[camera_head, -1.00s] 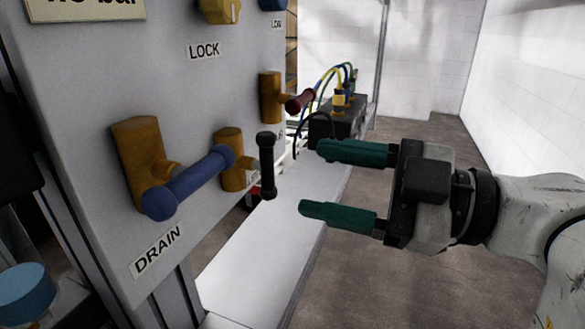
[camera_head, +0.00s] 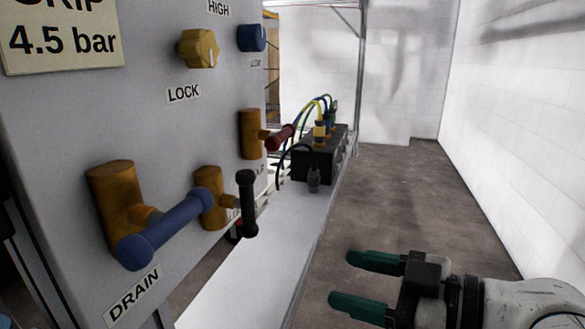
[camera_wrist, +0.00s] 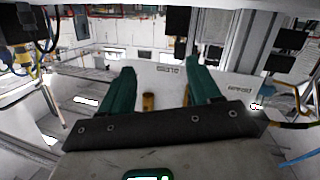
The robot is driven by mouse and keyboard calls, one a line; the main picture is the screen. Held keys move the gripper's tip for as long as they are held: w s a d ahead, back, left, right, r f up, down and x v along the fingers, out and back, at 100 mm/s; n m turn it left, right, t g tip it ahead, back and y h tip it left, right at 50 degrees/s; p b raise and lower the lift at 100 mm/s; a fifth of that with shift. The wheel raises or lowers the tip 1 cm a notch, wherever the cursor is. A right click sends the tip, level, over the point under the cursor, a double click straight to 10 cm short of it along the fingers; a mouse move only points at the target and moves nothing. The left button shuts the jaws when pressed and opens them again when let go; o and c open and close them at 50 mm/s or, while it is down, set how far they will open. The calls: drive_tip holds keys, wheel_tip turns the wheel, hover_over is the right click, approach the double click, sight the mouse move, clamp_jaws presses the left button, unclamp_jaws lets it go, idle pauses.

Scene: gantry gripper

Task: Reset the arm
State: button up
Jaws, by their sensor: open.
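My gripper (camera_head: 352,280) has two green fingers and a dark body. It is at the lower right in the head view, open and empty. Its fingers point left toward the grey panel (camera_head: 150,110), with free air between them and the panel's handles. In the wrist view my gripper (camera_wrist: 160,85) shows both fingers spread apart, with nothing between their tips. The lower part of my arm runs out of the head view at the bottom right corner.
The panel carries a blue handle marked DRAIN (camera_head: 165,230), a black handle (camera_head: 246,203), a red handle (camera_head: 280,138), a yellow knob (camera_head: 198,48) and a blue knob (camera_head: 251,38). A black box with cables (camera_head: 318,155) stands on a white ledge (camera_head: 245,275). The floor (camera_head: 400,190) at right is clear.

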drive_tip(key=s+d+f+m+g+h, duration=0.1)
drive_tip(key=s+d+f+m+h, duration=0.15)
drive_tip(key=f, duration=0.55)
drive_tip(key=s+d+f+m+h, duration=0.1)
drive_tip(key=d+f+m+h, duration=0.15)
drive_tip(key=f, duration=0.45)
drive_tip(key=s+d+f+m+g+h, duration=0.15)
drive_tip(key=f+m, duration=0.25)
drive_tip(key=f, duration=0.4)
drive_tip(key=s+d+f+m+g+h, duration=0.3)
drive_tip(key=s+d+f, duration=0.3)
drive_tip(key=s, duration=0.4)
drive_tip(key=s+d+f+m+g+h, duration=0.2)
drive_tip(key=s+d+f+h, duration=0.2)
drive_tip(key=s+f, duration=0.55)
wheel_tip(320, 180, up, 19)
drive_tip(key=s+p, duration=0.1)
drive_tip(key=p, duration=1.7)
drive_tip(key=shift+s+d, duration=0.3)
